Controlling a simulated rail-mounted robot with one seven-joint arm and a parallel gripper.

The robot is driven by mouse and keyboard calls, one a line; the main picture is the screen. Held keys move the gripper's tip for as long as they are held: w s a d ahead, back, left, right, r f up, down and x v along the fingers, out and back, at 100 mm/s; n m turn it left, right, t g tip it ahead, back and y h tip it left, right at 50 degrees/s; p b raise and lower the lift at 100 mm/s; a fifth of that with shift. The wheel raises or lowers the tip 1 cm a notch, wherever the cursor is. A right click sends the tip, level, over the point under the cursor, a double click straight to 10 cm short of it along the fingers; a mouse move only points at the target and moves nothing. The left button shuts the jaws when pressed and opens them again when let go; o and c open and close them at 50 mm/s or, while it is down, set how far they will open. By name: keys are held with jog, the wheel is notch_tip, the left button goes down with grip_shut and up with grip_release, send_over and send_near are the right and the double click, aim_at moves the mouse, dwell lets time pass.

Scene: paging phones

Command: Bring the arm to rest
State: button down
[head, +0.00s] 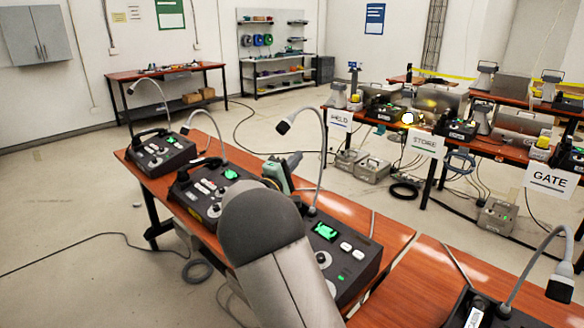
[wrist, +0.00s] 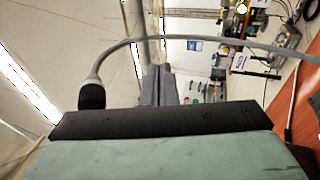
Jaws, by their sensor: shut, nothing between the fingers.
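My gripper (head: 293,161) is raised above the front table, behind my grey arm in the head view. In the wrist view its two dark fingers (wrist: 158,85) lie together, shut and empty. A gooseneck microphone (head: 284,126) rises close to my gripper; its dark head (wrist: 92,95) and curved stem show in the wrist view. Its console (head: 345,252), with a green screen, stands below, partly hidden by my arm. Two more paging phones, the middle one (head: 214,191) and the left one (head: 160,152), stand along the table, each with a black handset on it.
The front table (head: 395,236) runs diagonally. Another gooseneck phone (head: 490,312) stands at the lower right. A rear table (head: 480,146) carries equipment and signs reading STORE and GATE. Cables lie on the floor. Open floor (head: 60,230) lies at the left.

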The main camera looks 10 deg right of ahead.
jog(key=shift+v, duration=0.85)
jog(key=shift+w+d, duration=0.1)
jog(key=s+a+f+m+g+y, duration=0.1)
jog(key=s+a+f+g+y, duration=0.15)
jog(key=s+y, duration=0.35)
jog(key=s+a+f+m+g+y, duration=0.1)
jog(key=s+a+f+y, duration=0.1)
jog(key=s+f+y, duration=0.35)
jog(key=s+a+f+m+g+y, duration=0.1)
jog(key=s+a+f+g+y, duration=0.1)
jog(key=s+y, duration=0.5)
jog(key=s+f+m+g, duration=0.2)
jog(key=s, duration=0.7)
jog(key=s+d+f+m+g+h, duration=0.1)
jog(key=s+g, duration=0.2)
jog(key=s, duration=0.6)
jog(key=s+d+f+m+g+h, duration=0.1)
jog(key=s+f+m+g, duration=0.1)
jog(key=s, duration=0.6)
jog(key=shift+s+d+f+m+g, duration=0.2)
jog(key=shift+s+f+m+g, duration=0.15)
jog(key=shift+g, duration=0.4)
jog(key=shift+r, duration=0.1)
